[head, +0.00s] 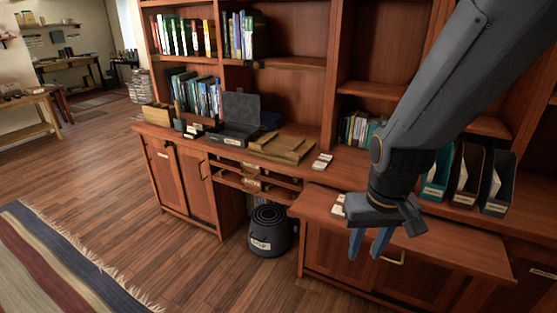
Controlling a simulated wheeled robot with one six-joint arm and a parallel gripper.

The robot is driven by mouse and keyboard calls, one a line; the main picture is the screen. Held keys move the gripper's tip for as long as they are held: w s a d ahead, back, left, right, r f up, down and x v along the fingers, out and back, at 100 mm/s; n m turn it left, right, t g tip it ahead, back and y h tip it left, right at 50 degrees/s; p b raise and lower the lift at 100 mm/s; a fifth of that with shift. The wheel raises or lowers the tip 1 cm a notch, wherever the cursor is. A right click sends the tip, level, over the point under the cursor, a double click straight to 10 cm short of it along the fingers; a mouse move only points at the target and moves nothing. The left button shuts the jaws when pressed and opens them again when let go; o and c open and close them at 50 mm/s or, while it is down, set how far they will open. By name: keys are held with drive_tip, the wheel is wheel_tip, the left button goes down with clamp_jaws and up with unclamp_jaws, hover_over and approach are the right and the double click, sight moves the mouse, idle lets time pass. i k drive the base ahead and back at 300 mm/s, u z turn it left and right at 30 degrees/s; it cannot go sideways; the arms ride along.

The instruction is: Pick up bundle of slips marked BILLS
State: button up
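A small stack of white slips (322,161) lies on the cabinet counter, just right of the wooden tray. Another white slip bundle (338,206) lies on the nearer, lower counter, partly hidden behind my gripper. The print on both is too small to read, so I cannot tell which is marked BILLS. My gripper (368,244) points down in front of the near counter's edge, right of and nearer than the second bundle. Its two blue fingers are apart, with nothing visible between them.
A wooden tray (283,146) and an open dark box (236,119) stand on the counter. Upright files (465,178) stand at the right. A black bin (269,231) stands on the floor below. Shelves rise behind the counter. The wood floor at left is clear beside a striped rug (62,264).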

sight(322, 162)
drive_tip(key=u, duration=0.35)
drive_tip(key=i, duration=1.25)
drive_tip(key=z, duration=1)
drive_tip(key=i, duration=0.4)
drive_tip(key=z, duration=0.4)
